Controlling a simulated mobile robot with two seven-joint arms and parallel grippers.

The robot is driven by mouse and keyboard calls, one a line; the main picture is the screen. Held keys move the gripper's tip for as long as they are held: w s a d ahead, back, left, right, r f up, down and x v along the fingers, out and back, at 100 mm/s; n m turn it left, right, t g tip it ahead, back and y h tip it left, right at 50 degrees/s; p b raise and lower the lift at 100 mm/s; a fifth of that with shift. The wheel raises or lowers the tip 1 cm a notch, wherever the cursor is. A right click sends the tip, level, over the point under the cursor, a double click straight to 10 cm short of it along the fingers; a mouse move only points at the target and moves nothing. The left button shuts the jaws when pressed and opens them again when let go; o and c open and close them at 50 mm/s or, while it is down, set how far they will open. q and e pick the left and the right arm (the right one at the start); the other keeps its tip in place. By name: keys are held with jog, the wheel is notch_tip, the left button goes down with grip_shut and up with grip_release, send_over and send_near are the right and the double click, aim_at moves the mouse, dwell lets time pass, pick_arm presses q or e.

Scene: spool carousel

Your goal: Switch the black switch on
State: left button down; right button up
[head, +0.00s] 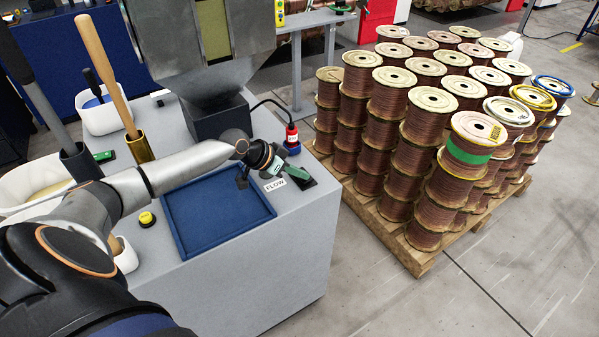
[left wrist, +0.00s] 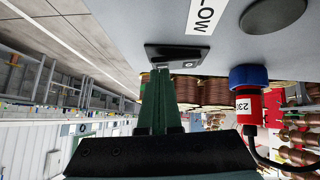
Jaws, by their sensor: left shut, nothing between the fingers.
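The black switch (head: 309,184) is a small dark plate on the grey cabinet top, beside the white FLOW label (head: 275,185). In the left wrist view the switch (left wrist: 190,54) lies just past my fingertips, with small light marks on its face. My left gripper (head: 300,174) has dark green fingers, shut and empty, with the tips over the switch and partly covering it. In the left wrist view the tips of my left gripper (left wrist: 160,73) meet the edge of the plate; I cannot tell whether they touch it. My right gripper is not in view.
A blue tray (head: 215,225) lies under my left forearm. A red and blue plug (head: 292,138) with a black cable stands behind the switch. A yellow button (head: 147,219) is at the left. Copper spools stand on a pallet (head: 425,260) to the right.

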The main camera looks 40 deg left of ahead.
pick_arm(q)
jog(key=shift+s+d+f, duration=0.1)
jog(key=shift+d+f, duration=0.05)
jog(key=shift+f, duration=0.2)
jog(key=shift+w+a+r+b, duration=0.15)
jog(key=shift+a+b, duration=0.1)
jog(key=shift+a, duration=0.1)
jog(key=shift+w+a+r+b, duration=0.15)
jog(key=shift+a+b, duration=0.1)
jog(key=shift+a, duration=0.1)
jog(key=shift+r, duration=0.15)
